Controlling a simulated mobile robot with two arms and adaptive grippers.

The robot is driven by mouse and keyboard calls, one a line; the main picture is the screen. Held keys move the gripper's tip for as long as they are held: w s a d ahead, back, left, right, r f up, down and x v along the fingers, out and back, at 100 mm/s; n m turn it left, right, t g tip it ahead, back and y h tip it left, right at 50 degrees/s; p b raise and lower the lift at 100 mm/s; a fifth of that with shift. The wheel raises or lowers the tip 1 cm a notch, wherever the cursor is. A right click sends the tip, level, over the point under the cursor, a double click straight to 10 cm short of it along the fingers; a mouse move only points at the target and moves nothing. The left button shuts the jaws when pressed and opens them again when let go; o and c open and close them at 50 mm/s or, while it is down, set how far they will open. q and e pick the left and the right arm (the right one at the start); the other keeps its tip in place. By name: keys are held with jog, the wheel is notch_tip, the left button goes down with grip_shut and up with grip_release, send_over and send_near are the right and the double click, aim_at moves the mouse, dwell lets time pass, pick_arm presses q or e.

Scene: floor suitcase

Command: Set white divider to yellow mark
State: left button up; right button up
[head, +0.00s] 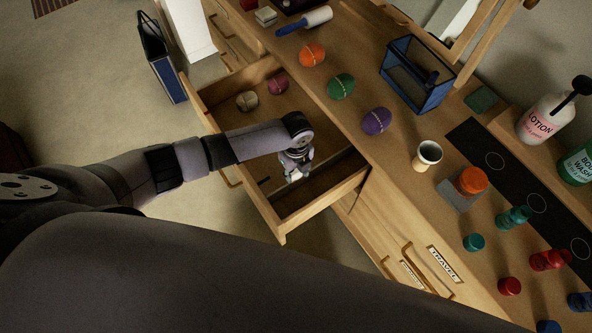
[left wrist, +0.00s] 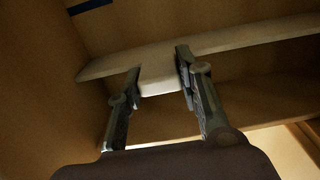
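In the head view, my left gripper (head: 293,176) reaches down into the front compartment of the open wooden drawer (head: 283,222). In the left wrist view, a pale divider board crosses the drawer, with a white block, the white divider's grip (left wrist: 160,80), at its middle. The left gripper (left wrist: 160,72) has one finger against each side of this white block and appears shut on it. My right gripper is out of view.
Two balls, one cream (head: 247,101) and one dark pink (head: 278,84), lie in the drawer's other part. The counter holds orange (head: 312,55), green (head: 341,86) and purple (head: 376,121) balls, a blue-framed box (head: 418,104), a cup (head: 427,156) and several bottles.

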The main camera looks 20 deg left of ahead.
pick_arm(q)
grip_shut()
dwell(0.3)
jog(key=w+a+b, duration=0.8)
jog(key=w+a, duration=0.3)
jog(key=a, duration=0.3)
jog(key=shift+a, duration=0.15)
jog(key=shift+w, duration=0.1)
jog(key=shift+o, duration=2.4)
grip_release()
jog(key=shift+o, duration=0.6)
